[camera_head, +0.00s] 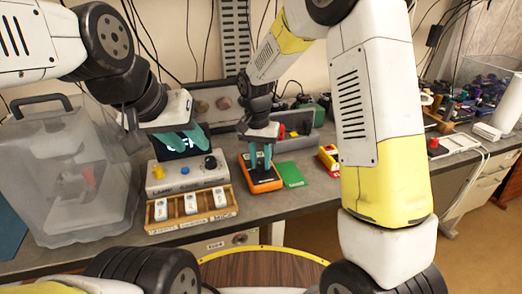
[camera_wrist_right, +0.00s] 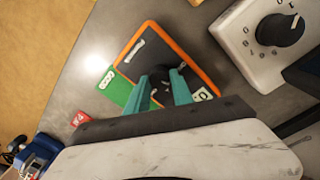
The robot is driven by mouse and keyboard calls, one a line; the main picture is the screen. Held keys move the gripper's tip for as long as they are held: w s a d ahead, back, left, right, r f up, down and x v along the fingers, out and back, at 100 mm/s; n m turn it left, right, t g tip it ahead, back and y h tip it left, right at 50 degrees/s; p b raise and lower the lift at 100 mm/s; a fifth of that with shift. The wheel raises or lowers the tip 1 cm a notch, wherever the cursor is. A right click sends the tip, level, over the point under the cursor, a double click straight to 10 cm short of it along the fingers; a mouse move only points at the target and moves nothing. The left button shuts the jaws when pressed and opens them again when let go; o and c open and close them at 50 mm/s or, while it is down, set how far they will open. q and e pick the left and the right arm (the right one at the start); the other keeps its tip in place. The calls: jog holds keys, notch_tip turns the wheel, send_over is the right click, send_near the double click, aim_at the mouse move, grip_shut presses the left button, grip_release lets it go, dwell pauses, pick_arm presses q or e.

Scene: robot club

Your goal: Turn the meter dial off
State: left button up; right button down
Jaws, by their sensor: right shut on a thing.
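The meter (camera_head: 262,185) is a flat dark device with an orange rim, lying on the grey bench. In the right wrist view the meter (camera_wrist_right: 150,52) shows its black face, a small label and a dark round dial (camera_wrist_right: 161,88). My right gripper (camera_head: 260,168) points down over the meter. In the wrist view its teal fingers (camera_wrist_right: 165,82) are shut on the dial, one on each side; they hide part of it. My left gripper (camera_head: 188,137) is open and empty, its teal fingers apart in front of a dark screen behind the grey control box.
The control box (camera_head: 187,176) with knobs stands left of the meter, behind a wooden tray (camera_head: 172,220) of white pieces. A green card (camera_head: 290,174) lies right of the meter. A clear plastic bin (camera_head: 70,185) fills the bench's left. A red-yellow object (camera_head: 328,158) lies further right.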

jog(key=shift+n, duration=0.4)
jog(key=n, duration=0.3)
jog(key=shift+n, duration=0.3)
jog(key=shift+n+t, duration=0.3)
jog(key=shift+n, duration=2)
jog(key=shift+a, duration=0.1)
jog(key=c, duration=1.1)
grip_release()
jog(key=shift+r, duration=0.1)
